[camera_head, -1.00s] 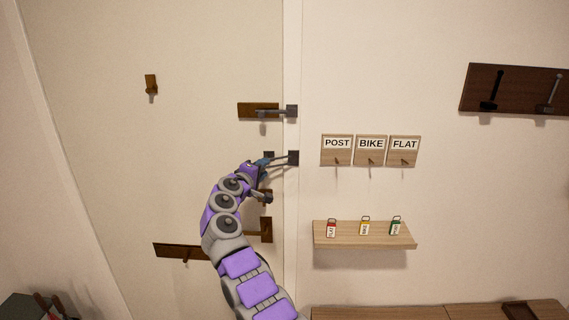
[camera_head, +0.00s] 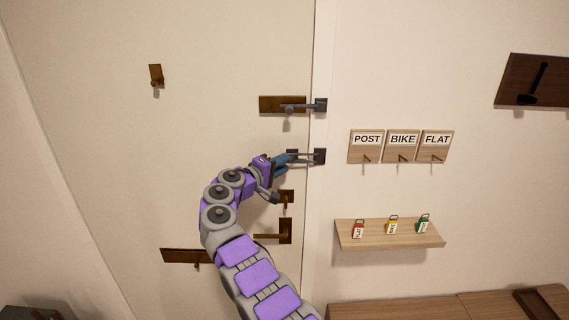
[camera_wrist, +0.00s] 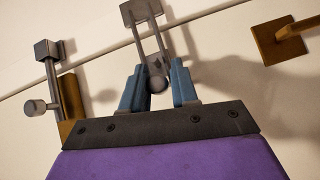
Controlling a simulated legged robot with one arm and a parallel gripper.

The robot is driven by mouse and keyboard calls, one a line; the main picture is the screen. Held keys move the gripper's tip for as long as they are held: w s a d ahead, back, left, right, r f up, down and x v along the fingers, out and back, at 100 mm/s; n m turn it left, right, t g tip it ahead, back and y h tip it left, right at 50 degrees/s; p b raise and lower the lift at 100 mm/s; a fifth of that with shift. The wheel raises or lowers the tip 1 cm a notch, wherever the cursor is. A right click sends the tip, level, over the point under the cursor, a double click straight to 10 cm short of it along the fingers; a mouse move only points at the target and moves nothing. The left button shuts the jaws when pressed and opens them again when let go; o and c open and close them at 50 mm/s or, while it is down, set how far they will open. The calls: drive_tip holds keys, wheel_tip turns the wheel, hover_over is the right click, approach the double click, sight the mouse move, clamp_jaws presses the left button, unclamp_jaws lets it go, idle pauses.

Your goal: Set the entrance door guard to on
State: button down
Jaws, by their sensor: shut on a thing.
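The door guard (camera_head: 307,158) is a grey metal loop of two thin bars, hinged on a dark plate on the door frame at mid height. It reaches left across the door edge. In the wrist view the guard (camera_wrist: 154,45) runs from its plate at the top down between my fingers. My gripper (camera_head: 288,160) is shut on the free end of the guard; the blue fingers of my gripper (camera_wrist: 157,78) stand either side of a round knob at the loop. The fingers hide much of the guard's door-side part in the head view.
Above is a latch bar (camera_head: 300,106) on a brown plate. Below are a thumb turn (camera_head: 286,197) and the door handle (camera_head: 270,236). To the right are POST, BIKE and FLAT hook plates (camera_head: 401,147) and a shelf (camera_head: 390,236) with tagged keys. The upper door is mostly clear.

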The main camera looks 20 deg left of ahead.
drive_tip(key=c, duration=1)
unclamp_jaws()
drive_tip(key=shift+w+a, duration=0.1)
drive_tip(key=shift+w, duration=0.1)
drive_tip(key=v, duration=1.7)
drive_tip(key=shift+a, duration=0.2)
